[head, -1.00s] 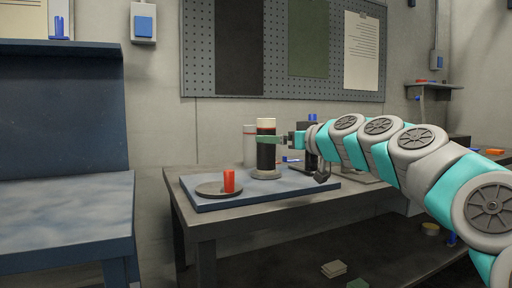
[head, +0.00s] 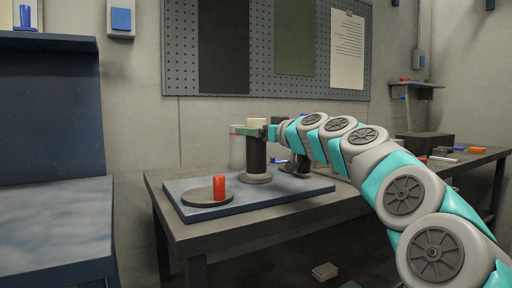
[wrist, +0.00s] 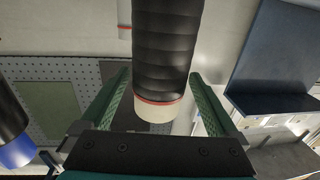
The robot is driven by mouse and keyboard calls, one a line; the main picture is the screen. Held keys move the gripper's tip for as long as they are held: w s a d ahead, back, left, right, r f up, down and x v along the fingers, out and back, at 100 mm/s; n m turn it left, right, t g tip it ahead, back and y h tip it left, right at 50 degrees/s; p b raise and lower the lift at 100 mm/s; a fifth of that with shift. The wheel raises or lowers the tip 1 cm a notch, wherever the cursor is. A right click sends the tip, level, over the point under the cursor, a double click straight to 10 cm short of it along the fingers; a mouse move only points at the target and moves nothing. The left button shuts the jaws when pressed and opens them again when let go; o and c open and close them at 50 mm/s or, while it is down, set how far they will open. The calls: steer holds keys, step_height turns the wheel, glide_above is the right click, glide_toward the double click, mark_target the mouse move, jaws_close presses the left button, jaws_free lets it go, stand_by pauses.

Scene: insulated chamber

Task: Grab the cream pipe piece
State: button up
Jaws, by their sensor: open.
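A cream pipe piece (head: 257,121) sits as the top end of an upright black ribbed column (head: 257,158). In the wrist view the cream end (wrist: 158,112) shows below a red ring on the black column (wrist: 165,50). My gripper (head: 248,130) is at the column's top, around the joint between cream and black. In the wrist view my gripper (wrist: 160,76) is open, with one green finger on each side of the column. Gaps show beside the cream end, and it is not clamped.
A paler cylinder (head: 237,153) stands behind the column. A red cylinder (head: 219,185) stands on a dark round plate (head: 196,197) on the blue board (head: 285,194). A dark box (head: 425,144) and small items lie at the table's right. A blue bench (head: 50,215) stands left.

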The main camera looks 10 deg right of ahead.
steer(key=x, duration=0.3)
steer(key=c, duration=1.5)
jaws_close()
steer(key=shift+r, duration=0.1)
